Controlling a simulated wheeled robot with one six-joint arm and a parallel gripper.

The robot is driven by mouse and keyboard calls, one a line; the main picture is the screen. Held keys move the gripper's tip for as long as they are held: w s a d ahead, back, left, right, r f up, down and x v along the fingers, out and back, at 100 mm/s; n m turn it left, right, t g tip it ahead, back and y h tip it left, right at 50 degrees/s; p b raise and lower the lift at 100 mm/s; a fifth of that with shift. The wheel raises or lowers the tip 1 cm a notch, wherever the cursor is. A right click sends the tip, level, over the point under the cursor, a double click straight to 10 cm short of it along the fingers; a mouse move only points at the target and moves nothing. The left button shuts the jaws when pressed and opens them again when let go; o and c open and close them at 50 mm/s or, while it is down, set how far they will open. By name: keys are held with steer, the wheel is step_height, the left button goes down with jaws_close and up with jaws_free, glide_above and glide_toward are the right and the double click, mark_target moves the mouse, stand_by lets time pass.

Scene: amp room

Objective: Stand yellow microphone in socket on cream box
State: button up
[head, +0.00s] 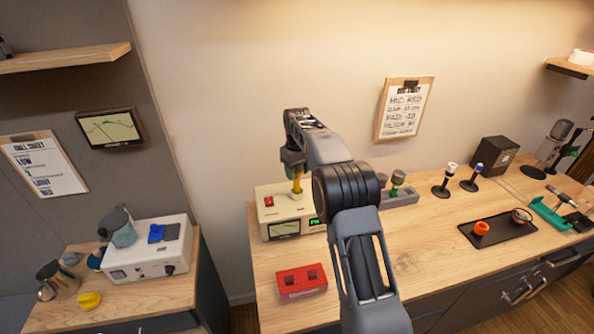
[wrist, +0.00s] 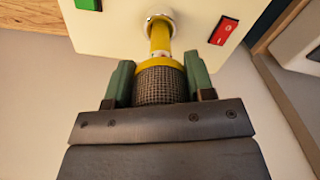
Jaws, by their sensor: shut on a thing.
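The yellow microphone (head: 297,186) is upright above the cream box (head: 268,234), under my gripper (head: 294,166) in the head view. In the wrist view, the green fingers of my gripper (wrist: 160,72) are shut on its grey mesh head and yellow collar. The microphone's yellow handle (wrist: 160,40) points to the pale ring of the socket (wrist: 161,17) on the cream box (wrist: 120,30). The handle's far end meets the ring and appears to be in it. How deep it sits cannot be told.
The box has a red switch (head: 269,201) and a lit green display. A red box (head: 301,281) lies in front. A grey holder (head: 401,197) with other microphones stands to the right, then two microphones on black stands (head: 440,191). A black tray (head: 500,238) lies further right.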

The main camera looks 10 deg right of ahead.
steer(key=o, duration=1.2)
steer(key=shift+c, duration=0.2)
step_height(320, 180, up, 14)
steer(key=p, duration=0.2)
steer(key=shift+f, duration=0.1)
